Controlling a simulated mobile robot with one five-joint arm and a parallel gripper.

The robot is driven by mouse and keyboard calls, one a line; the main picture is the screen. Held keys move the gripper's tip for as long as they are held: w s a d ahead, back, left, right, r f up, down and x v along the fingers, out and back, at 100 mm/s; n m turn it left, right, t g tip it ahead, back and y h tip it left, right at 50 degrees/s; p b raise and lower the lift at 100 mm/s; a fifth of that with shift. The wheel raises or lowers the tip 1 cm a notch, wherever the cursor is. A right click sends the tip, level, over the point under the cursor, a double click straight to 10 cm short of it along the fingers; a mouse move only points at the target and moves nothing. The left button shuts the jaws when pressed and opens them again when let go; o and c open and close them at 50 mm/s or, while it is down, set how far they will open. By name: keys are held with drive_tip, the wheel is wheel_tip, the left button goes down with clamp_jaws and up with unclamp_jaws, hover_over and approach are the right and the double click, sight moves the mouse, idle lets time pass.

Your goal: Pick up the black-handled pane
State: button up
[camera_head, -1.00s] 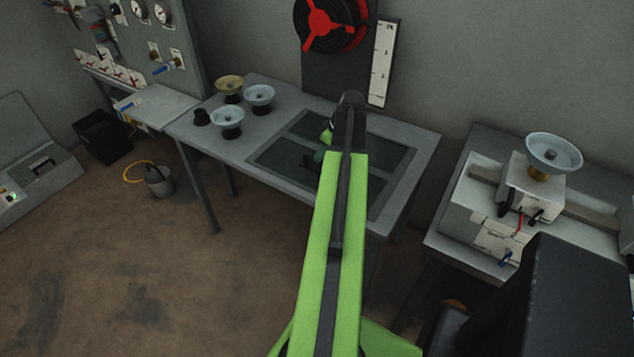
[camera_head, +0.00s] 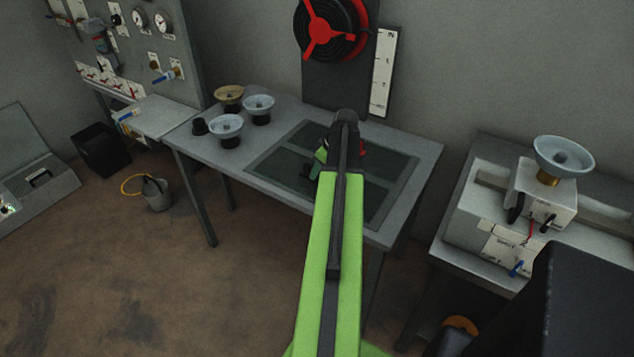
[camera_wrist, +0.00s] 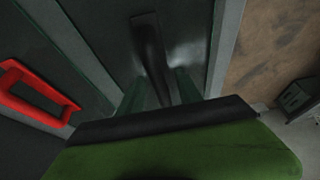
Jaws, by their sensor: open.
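The black-handled pane (camera_wrist: 185,30) is dark glass in a grey frame in the wrist view. Its black handle (camera_wrist: 148,45) stands up from it. My gripper (camera_wrist: 160,88) is open, with one dark green finger on each side of the handle's near end. I cannot tell whether either finger touches it. In the head view my gripper (camera_head: 316,165) is over the dark panes (camera_head: 283,155) in the table, and my green arm covers part of them. The black handle is not clear there.
A red handle (camera_wrist: 35,95) stands on the neighbouring dark pane. Several bowl-topped stands (camera_head: 227,127) are on the left of the grey table (camera_head: 195,150). A red-and-black reel (camera_head: 330,28) hangs behind. A bench with a blue bowl (camera_head: 563,157) is at right.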

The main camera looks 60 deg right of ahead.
drive_tip(key=shift+f, duration=0.2)
drive_tip(key=shift+c, duration=0.2)
clamp_jaws()
idle(1.4)
